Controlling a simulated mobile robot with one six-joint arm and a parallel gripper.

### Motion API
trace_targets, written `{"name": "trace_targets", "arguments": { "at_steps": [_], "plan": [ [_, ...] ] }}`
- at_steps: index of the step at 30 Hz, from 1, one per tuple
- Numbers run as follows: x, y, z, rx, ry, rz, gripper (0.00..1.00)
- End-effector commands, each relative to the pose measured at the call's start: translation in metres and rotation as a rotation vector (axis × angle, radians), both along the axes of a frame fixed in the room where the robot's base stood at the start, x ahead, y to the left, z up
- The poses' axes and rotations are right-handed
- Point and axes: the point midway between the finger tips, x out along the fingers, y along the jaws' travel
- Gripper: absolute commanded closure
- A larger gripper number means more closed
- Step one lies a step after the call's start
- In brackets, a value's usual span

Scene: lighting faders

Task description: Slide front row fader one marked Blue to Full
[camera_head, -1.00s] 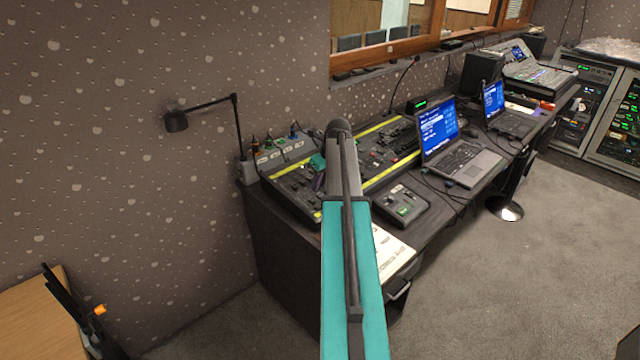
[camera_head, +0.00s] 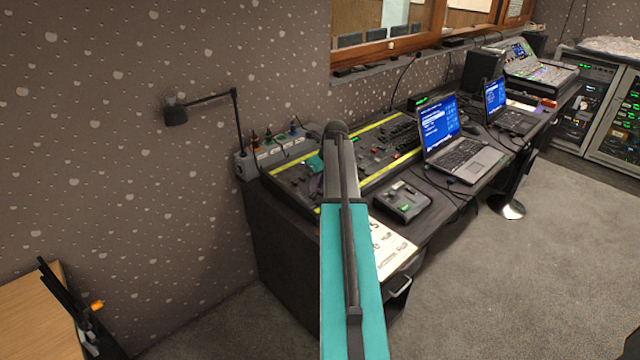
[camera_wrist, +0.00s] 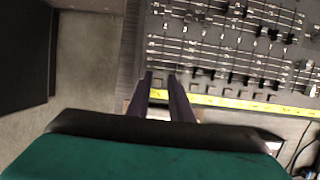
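The fader console (camera_head: 290,183) lies on the desk, partly behind my arm in the head view. In the wrist view its panel (camera_wrist: 185,55) fills the upper right, with rows of dark fader caps on pale slot lines. The front row runs just above a yellow strip (camera_wrist: 240,103). My gripper (camera_wrist: 160,76) points at the left end of this row, its two dark fingers apart with no object visible between them. I cannot make out the Blue mark or tell which cap is fader one. Contact with a fader cannot be told. In the head view my arm hides most of the gripper.
A small control box (camera_head: 403,202) and white papers (camera_head: 392,245) lie in front of the console. A laptop (camera_head: 465,155) stands to its right. A desk lamp (camera_head: 177,113) reaches out at the left. A grey box with knobs (camera_head: 275,150) stands behind the console.

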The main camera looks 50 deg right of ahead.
Motion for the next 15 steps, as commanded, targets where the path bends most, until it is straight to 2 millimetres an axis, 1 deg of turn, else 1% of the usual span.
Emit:
{"name": "trace_targets", "arguments": {
  "at_steps": [1,3,15],
  "plan": [
    [0.002,0.0,-0.007,0.0,0.0,0.0,0.8],
    [0.004,0.0,-0.012,0.0,0.0,0.0,0.8],
    [0.014,-0.001,-0.039,0.001,0.001,0.001,0.8]
  ]
}}
